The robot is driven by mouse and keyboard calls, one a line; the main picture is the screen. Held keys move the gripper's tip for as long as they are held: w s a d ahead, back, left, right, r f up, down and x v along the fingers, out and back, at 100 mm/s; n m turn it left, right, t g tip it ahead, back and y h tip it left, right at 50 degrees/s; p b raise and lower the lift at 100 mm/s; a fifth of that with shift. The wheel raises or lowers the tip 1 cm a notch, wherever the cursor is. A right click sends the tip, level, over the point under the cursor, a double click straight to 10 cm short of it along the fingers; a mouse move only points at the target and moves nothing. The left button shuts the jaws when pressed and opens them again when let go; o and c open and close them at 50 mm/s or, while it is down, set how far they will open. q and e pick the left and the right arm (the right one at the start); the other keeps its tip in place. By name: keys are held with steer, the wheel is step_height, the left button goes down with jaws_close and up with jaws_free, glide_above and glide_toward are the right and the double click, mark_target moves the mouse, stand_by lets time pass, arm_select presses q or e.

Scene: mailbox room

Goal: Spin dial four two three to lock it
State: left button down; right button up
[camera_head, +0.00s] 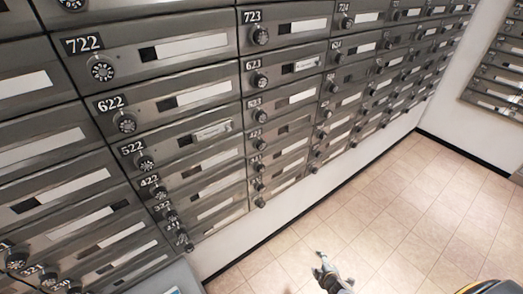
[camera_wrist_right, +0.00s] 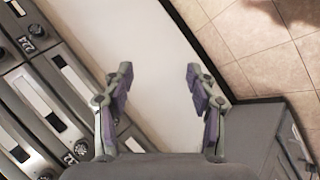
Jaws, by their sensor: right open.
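The dial of mailbox 423 (camera_head: 261,145) is a small dark round knob in the column headed 723. Its number plate sits just above it, small and hard to read. My right gripper (camera_head: 322,262) is low in front of the mailbox wall, over the tiled floor, right of and below that dial and apart from it. In the right wrist view my right gripper (camera_wrist_right: 159,72) has its two fingers spread with nothing between them. My left gripper is not in view.
Rows of grey mailboxes with similar dials fill the wall, such as dial 623 (camera_head: 260,79) and dial 422 (camera_head: 159,193). A box numbered 224 (camera_wrist_right: 36,30) shows in the wrist view. More mailboxes (camera_head: 497,75) hang at right. The tiled floor (camera_head: 400,215) is clear.

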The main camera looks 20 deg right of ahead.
steer(key=w+r+n+t+y, duration=0.1)
steer(key=w+r+n+t, duration=0.2)
steer(key=w+r+n, duration=0.55)
steer(key=n+t+y, duration=0.5)
steer(key=n+y, duration=0.2)
steer(key=n, duration=1)
glide_toward(263, 147)
steer(key=p+x, duration=0.2)
steer(key=x, duration=0.6)
steer(key=shift+w+a, duration=0.1)
steer(key=shift+w, duration=0.15)
steer(key=c, duration=1.2)
